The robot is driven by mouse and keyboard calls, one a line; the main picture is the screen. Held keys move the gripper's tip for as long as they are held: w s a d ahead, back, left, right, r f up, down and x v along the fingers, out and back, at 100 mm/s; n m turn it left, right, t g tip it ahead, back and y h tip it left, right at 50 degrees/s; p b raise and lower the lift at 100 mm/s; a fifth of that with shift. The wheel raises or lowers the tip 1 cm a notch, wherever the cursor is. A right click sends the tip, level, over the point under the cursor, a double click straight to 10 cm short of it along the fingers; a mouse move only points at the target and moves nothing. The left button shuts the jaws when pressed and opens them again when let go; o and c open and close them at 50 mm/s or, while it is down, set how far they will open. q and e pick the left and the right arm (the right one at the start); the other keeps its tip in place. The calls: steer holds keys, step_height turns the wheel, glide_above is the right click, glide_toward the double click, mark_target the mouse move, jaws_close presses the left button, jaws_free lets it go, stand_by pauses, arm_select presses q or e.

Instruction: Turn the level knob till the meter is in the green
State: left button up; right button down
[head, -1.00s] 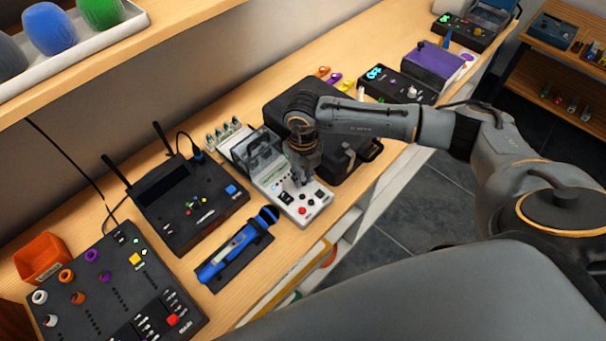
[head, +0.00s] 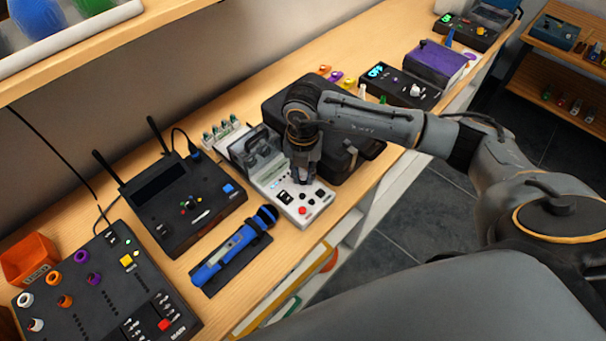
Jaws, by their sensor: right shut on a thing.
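A white instrument (head: 291,210) with a red button and dark switches on its face lies in the middle of the wooden counter. My right gripper (head: 301,178) points down onto its panel, its fingers shut on what appears to be the level knob. The fingers cover the knob, so its pointer cannot be seen. The meter cannot be made out; my gripper and wrist hide part of the panel. My left gripper is not in view.
A black case (head: 345,150) stands close to the right of the instrument, under my right forearm. A blue microphone (head: 232,255) in a dark holder and a black box with antennas (head: 184,207) are to the left. An audio mixer (head: 95,290) is at lower left.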

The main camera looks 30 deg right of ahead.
mark_target(303, 177)
steer(key=shift+r+m, duration=0.1)
steer(key=shift+m, duration=0.3)
steer(key=c, duration=1.2)
jaws_free()
step_height(303, 177, up, 12)
